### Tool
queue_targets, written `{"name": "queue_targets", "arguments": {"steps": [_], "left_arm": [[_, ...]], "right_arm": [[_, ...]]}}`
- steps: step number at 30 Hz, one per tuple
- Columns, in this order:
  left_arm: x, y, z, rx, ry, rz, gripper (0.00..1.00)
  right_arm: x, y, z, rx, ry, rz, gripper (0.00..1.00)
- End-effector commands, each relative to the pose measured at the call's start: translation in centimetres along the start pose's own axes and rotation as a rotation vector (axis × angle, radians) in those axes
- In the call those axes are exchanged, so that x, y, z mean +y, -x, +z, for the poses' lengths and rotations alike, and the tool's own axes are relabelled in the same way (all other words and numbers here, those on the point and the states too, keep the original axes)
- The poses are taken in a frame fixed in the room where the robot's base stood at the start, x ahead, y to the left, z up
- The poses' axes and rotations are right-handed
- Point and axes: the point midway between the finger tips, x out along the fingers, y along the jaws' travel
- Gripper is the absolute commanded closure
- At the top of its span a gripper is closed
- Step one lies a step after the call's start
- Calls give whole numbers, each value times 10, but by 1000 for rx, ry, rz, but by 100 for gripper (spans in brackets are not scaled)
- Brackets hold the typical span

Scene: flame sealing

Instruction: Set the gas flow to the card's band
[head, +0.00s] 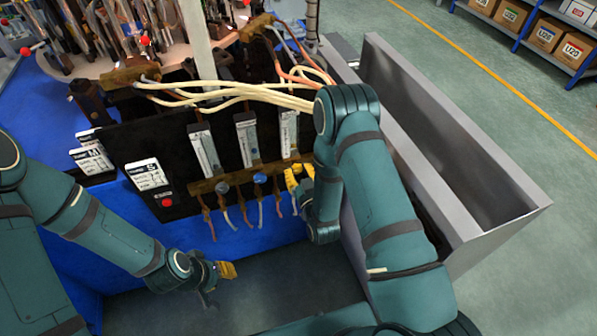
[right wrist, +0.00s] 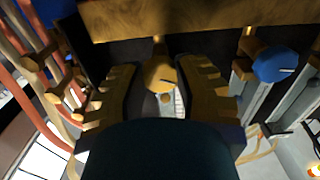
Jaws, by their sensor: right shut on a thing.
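A black panel (head: 180,125) carries three upright flow meters: a left one (head: 204,150), a middle one (head: 246,138) and a right one (head: 288,132). A brass bar (head: 235,178) runs below them, with a blue knob (head: 260,178) under the middle meter. A card marked S (head: 147,175) is on the panel; its small print is unreadable. My right gripper (head: 298,182) is at the bar's right end. In the right wrist view its fingers are shut on a brass-yellow knob (right wrist: 160,76); the blue knob (right wrist: 275,65) is beside them. My left gripper (head: 222,271) hangs low, away from the panel.
Pale hoses (head: 230,92) arch over the panel top, close to my right arm. Thin tubes (head: 228,215) hang below the bar. A card marked M (head: 92,160) stands at the left. A grey open trough (head: 450,140) lies to the right of my right arm.

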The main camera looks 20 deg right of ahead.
Motion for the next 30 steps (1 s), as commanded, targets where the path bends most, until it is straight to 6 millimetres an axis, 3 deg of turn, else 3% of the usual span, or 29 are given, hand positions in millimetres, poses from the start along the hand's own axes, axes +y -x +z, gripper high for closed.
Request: {"name": "queue_targets", "arguments": {"steps": [30], "left_arm": [[0, 0, 0, 0, 0, 0, 66]], "right_arm": [[1, 0, 0, -1, 825, -1, 100]]}}
